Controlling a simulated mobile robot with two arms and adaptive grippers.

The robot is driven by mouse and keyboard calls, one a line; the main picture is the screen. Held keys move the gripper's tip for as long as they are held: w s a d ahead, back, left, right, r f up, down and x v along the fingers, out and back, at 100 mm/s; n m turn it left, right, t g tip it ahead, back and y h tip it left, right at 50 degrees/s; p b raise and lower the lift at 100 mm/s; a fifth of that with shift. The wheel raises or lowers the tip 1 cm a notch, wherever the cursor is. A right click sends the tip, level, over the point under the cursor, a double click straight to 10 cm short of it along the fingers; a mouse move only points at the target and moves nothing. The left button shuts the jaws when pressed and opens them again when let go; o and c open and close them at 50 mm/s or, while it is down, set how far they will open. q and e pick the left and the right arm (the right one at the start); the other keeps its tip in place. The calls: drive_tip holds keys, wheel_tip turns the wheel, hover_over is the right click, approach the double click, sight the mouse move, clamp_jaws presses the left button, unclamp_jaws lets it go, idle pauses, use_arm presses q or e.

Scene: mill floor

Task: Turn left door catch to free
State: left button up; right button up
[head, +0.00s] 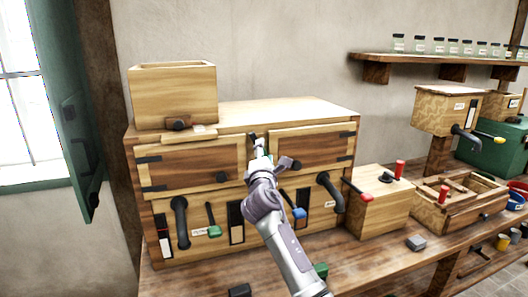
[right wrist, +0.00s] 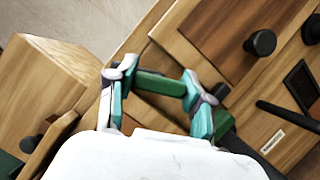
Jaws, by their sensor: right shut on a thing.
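The left door (head: 190,166) is a dark panel in a pale frame, closed flush in the cabinet front. My right gripper (head: 258,147) is at the post between the two doors, near the left door's right edge. In the right wrist view, its teal-padded fingers are shut on a dark green bar, the left door catch (right wrist: 160,83), seen between the pads. In the head view the gripper hides most of the catch, so its exact angle cannot be told. My left gripper is not in view.
The right door (head: 312,147) is closed. Knobs and levers stick out around the gripper: a blue-tipped lever (head: 299,213), a green-tipped lever (head: 214,231) and black handles. A wooden box (head: 172,92) stands on the cabinet's left top.

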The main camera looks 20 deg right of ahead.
drive_tip(key=shift+f+m, duration=0.15)
drive_tip(key=shift+m, duration=0.55)
drive_tip(key=o, duration=1.2)
drive_tip(key=v, duration=1.2)
drive_tip(key=shift+r, duration=0.25)
